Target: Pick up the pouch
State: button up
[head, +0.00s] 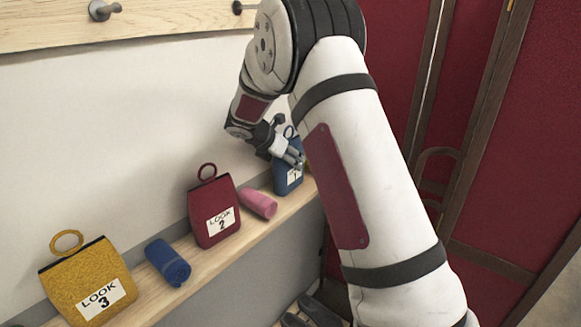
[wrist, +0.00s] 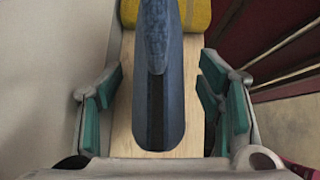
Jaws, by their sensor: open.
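Three pouches with ring loops and number cards stand on the wooden shelf in the head view. They are a yellow one marked LOOK 3 (head: 88,283), a red one marked LOOK 2 (head: 213,212) and a blue one (head: 283,184), partly hidden by my gripper (head: 291,156). In the wrist view my gripper (wrist: 162,85) is open, its green-padded fingers on either side of the blue pouch (wrist: 173,132). The pouch's blue ring (wrist: 154,35) rises toward the camera between them. Gaps show on both sides, and I see no contact.
A rolled blue cloth (head: 167,262) and a rolled pink cloth (head: 258,203) lie between the pouches on the shelf (head: 150,296). A yellow item (wrist: 196,14) lies beyond the blue pouch. A peg rail (head: 160,27) runs above; dark red panels (head: 400,60) stand at right.

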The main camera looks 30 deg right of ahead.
jog(key=shift+d+f, duration=0.1)
jog(key=c, duration=1.3)
jog(key=shift+c, duration=0.2)
jog(key=shift+r, duration=0.9)
jog(key=shift+s+r+b, duration=0.2)
jog(key=shift+r+b, duration=0.2)
jog(key=shift+r, duration=0.55)
jog(key=s+a+r, duration=0.1)
jog(key=s+a, duration=0.1)
jog(key=s, duration=1.3)
jog(key=shift+s+r, duration=0.15)
jog(key=shift+s, duration=0.1)
